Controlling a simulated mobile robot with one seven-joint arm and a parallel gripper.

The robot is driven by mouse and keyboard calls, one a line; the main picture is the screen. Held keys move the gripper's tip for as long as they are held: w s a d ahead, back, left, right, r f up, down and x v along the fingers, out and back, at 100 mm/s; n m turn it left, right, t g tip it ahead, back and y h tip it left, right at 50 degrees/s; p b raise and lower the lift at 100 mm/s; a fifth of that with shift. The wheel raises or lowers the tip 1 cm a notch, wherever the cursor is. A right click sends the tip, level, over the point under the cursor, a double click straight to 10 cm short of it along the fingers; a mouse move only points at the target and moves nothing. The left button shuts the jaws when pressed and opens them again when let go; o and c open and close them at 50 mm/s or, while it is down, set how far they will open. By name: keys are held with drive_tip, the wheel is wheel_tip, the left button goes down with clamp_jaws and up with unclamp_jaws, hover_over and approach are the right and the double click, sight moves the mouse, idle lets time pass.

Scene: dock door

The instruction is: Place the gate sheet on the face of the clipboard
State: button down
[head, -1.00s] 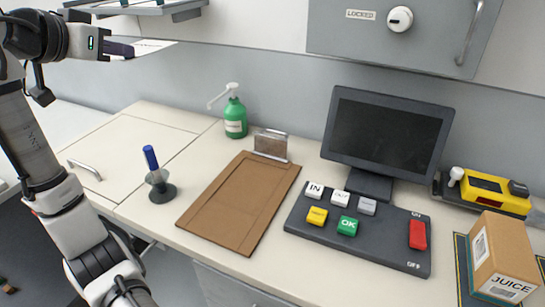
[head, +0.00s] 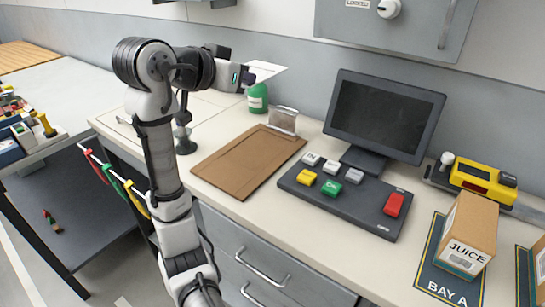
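The clipboard (head: 240,165) is a brown board with a metal clip at its far right end. It lies on the pale counter, and its face is bare. My gripper (head: 249,78) is up at the left, above the counter and beyond the clipboard's far edge. A thin white sheet (head: 268,69), which looks like the gate sheet, sticks out from the gripper's tip. The fingers appear shut on it, though they are small and partly hidden. The sheet is held in the air, apart from the clipboard.
A green pump bottle (head: 257,98) stands just below the sheet in the picture. A keypad (head: 345,200) and a monitor (head: 383,115) are right of the clipboard. A juice box (head: 466,232) stands on a dark mat at the right. A grey locked cabinet (head: 395,25) hangs above.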

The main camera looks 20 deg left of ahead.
sight(252, 171)
drive_tip(key=shift+s+d+f, duration=0.15)
drive_tip(key=shift+d, duration=0.2)
wheel_tip(252, 171, down, 20)
drive_tip(key=shift+d+f+p, duration=0.1)
drive_tip(key=shift+p, duration=0.9)
drive_tip(key=shift+f, duration=0.1)
drive_tip(key=c, duration=1.7)
unclamp_jaws()
